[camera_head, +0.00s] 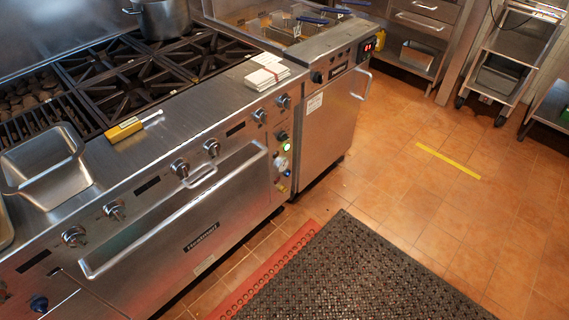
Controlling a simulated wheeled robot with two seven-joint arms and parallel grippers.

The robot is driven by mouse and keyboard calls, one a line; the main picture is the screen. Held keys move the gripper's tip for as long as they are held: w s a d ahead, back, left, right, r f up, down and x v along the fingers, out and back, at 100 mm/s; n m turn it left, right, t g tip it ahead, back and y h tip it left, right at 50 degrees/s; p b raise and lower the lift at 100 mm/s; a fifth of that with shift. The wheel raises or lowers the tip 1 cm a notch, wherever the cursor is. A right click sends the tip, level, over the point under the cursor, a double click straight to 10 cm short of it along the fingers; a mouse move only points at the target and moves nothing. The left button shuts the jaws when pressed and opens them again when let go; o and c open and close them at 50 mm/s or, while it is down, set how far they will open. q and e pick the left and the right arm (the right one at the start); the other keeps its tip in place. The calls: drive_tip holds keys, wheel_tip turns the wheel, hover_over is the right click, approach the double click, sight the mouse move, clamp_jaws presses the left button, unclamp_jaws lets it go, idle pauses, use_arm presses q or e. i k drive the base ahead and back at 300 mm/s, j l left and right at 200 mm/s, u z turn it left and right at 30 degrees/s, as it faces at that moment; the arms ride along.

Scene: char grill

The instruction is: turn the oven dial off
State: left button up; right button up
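The oven (175,245) is a steel range with a wide front door and a long bar handle (180,205). To the right of the door is a narrow control strip with a black knob (282,136), a lit green light (286,147), a round silver dial (281,163) and a small blue light (287,173). The dial's pointer setting is too small to read. Several silver knobs line the upper front edge, including a pair (196,158) above the handle and a pair (271,109) farther right. Neither gripper is in view.
A steel pan (45,170), a yellow lighter (124,130) and a stack of white cards (267,76) lie on the range's ledge. A fryer (325,120) adjoins at right. A black rubber mat (345,275) covers the floor in front. Tiled floor at right is open.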

sight(282, 136)
drive_tip(key=i+l+u, duration=0.1)
drive_tip(key=u, duration=0.35)
drive_tip(key=i+l+u, duration=0.1)
drive_tip(key=l+u, duration=0.25)
drive_tip(key=u, duration=0.15)
drive_tip(key=i+l+u, duration=0.1)
drive_tip(key=l+u, duration=0.15)
drive_tip(key=l, duration=0.6)
drive_tip(key=l+u, duration=0.3)
drive_tip(key=l, duration=2.9)
drive_tip(key=u, duration=0.05)
